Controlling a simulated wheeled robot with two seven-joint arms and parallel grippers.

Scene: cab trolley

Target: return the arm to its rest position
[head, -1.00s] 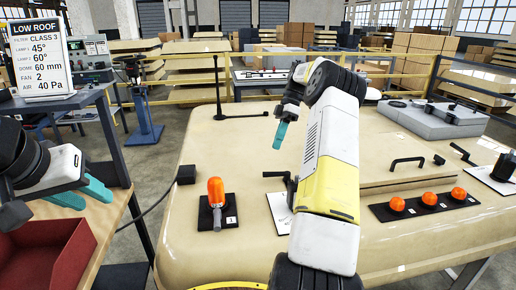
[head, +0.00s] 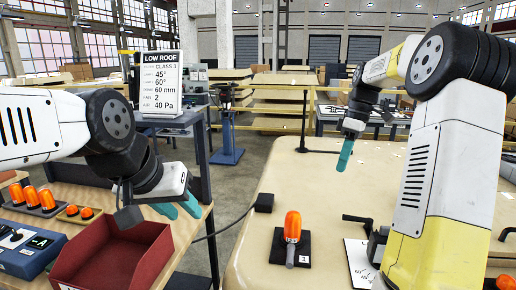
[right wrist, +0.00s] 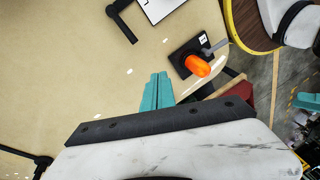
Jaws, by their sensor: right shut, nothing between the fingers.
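My right arm reaches in from the right in the head view. Its gripper (head: 345,155) points down above the cream roof panel (head: 290,185), and its teal fingers look closed together. In the right wrist view the two fingers (right wrist: 157,90) lie side by side with nothing between them. My left arm comes in from the left. Its gripper (head: 177,208) hangs above the back right edge of a red bin (head: 115,255), teal fingers apart and empty. The left gripper's teal fingers also seem to show at the right wrist view's right edge (right wrist: 305,101).
An orange beacon (head: 292,226) on a black base stands on the panel, left of my right arm. A black handle (head: 357,219) and an upright black rod (head: 304,115) are nearby. Several orange lamps (head: 47,200) sit on the left bench. A sign (head: 160,82) stands behind my left gripper.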

